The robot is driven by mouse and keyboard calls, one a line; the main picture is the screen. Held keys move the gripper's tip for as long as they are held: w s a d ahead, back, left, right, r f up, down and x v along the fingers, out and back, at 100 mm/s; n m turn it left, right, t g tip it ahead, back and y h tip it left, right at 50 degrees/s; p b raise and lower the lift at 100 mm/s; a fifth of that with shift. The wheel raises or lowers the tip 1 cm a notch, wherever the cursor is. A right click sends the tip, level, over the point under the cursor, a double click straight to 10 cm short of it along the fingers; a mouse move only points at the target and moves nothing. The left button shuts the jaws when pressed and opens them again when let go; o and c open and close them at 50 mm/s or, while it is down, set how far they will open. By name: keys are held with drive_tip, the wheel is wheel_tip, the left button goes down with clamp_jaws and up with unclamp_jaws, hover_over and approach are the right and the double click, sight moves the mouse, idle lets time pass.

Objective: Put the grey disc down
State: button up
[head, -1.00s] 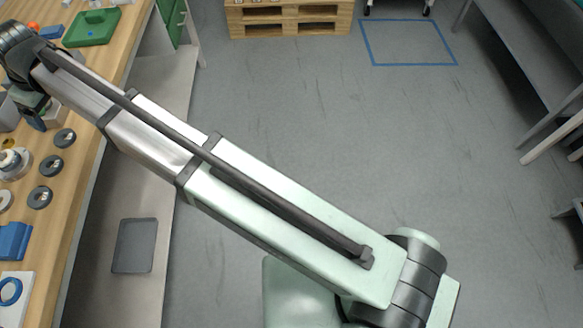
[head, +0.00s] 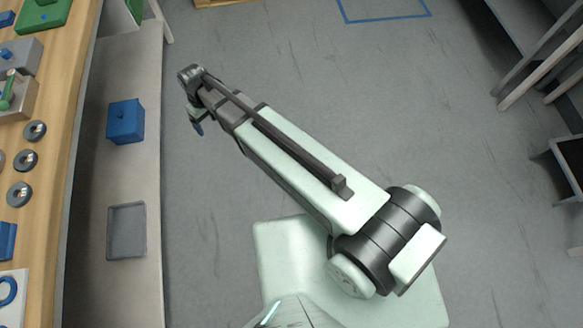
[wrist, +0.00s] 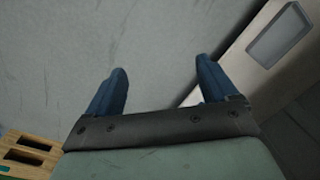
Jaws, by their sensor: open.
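Several dark grey ring-like discs lie in a row on the wooden bench at the left of the head view: one farther back (head: 35,131), one in the middle (head: 25,160) and one nearer (head: 19,194). I cannot tell which one the task means. My gripper (head: 197,128) hangs over the open floor, to the right of the bench and its lower shelf. In the wrist view my gripper (wrist: 162,78) has its two blue fingers wide apart, with only grey floor between them. It holds nothing and is well away from the discs.
The pale lower shelf (head: 135,185) beside the bench (head: 62,130) carries a blue box (head: 126,121) and a shallow grey tray (head: 127,231). A grey block and a beige block with a green handle stand on the bench. The floor (head: 290,80) is largely clear.

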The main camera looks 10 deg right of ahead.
drive_tip(key=s+d+f+m+g, duration=0.1)
drive_tip(key=s+d+f+m, duration=0.1)
drive_tip(key=s+d+f, duration=0.7)
drive_tip(key=s+d+f+m+g, duration=0.25)
drive_tip(key=d+f, duration=0.25)
drive_tip(key=d, duration=0.8)
drive_tip(key=s+d+f+m+g, duration=0.1)
drive_tip(key=s+d+f+m, duration=0.1)
drive_tip(key=s+d, duration=0.4)
drive_tip(key=s+d+f+m+g, duration=0.1)
drive_tip(key=s+d+f, duration=0.3)
drive_tip(key=s, duration=1)
drive_tip(key=shift+d+m, duration=0.35)
drive_tip(key=shift+d, duration=0.75)
